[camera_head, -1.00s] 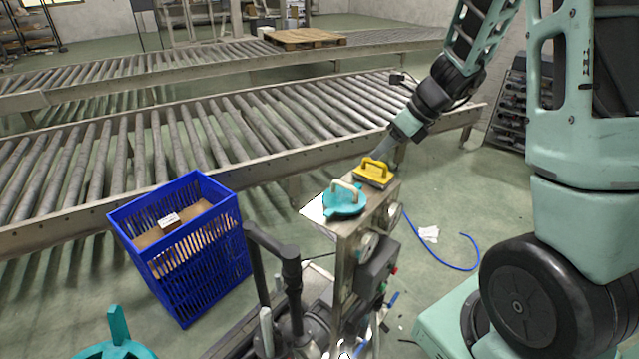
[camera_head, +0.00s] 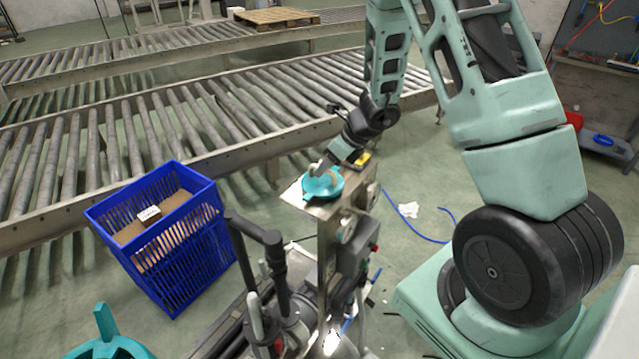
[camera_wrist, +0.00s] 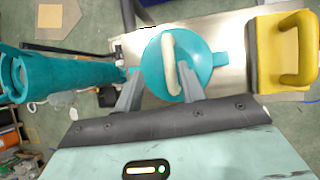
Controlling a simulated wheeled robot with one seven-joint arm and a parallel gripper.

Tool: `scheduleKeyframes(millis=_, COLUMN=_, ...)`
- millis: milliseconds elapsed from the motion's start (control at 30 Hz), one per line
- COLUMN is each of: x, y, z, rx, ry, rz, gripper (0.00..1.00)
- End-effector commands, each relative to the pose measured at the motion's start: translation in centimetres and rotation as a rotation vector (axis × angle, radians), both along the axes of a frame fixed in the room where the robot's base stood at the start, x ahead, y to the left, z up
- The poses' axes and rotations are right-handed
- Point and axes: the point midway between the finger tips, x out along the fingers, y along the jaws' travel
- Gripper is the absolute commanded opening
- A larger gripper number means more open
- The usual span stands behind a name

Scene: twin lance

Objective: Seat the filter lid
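A round teal lid (camera_head: 325,187) with a cream bar handle (camera_wrist: 172,62) lies on a small metal shelf (camera_head: 296,193). The lid also shows in the wrist view (camera_wrist: 203,62). My gripper (camera_wrist: 158,75) is open over the lid, with one finger on either side of the handle's near part. I cannot tell whether the fingers touch the lid or handle. In the head view my gripper (camera_head: 327,166) partly covers the lid. A teal cylindrical body (camera_wrist: 65,78) is at the left of the wrist view. A teal part with an upright tab (camera_head: 108,347) is cut off at the bottom left of the head view.
A yellow block with a handle (camera_wrist: 283,55) sits on the shelf beside the lid. A blue crate (camera_head: 180,250) holding a cardboard box stands left. Dark upright pipes (camera_head: 275,265) rise beside the stand. Roller conveyors (camera_head: 190,125) run behind. A blue hose (camera_head: 410,228) lies on the floor.

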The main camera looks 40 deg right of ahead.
Motion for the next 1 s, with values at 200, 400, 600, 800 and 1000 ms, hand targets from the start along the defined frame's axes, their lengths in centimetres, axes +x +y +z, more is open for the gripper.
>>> scheduleKeyframes(millis=200, x=1.2, y=1.1, z=-2.1, rx=0.001, ry=0.004, rz=0.002, gripper=0.4)
scheduleKeyframes(millis=400, x=1.7, y=1.4, z=-3.0, rx=0.0, ry=0.001, rz=0.002, gripper=0.4)
scheduleKeyframes(millis=600, x=1.7, y=1.4, z=-3.1, rx=0.0, ry=0.0, rz=0.001, gripper=0.4)
scheduleKeyframes(millis=800, x=1.7, y=1.4, z=-3.1, rx=0.0, ry=0.0, rz=0.001, gripper=0.0)
scheduleKeyframes(millis=1000, x=1.7, y=1.4, z=-3.0, rx=0.0, ry=-0.001, rz=0.002, gripper=0.0)
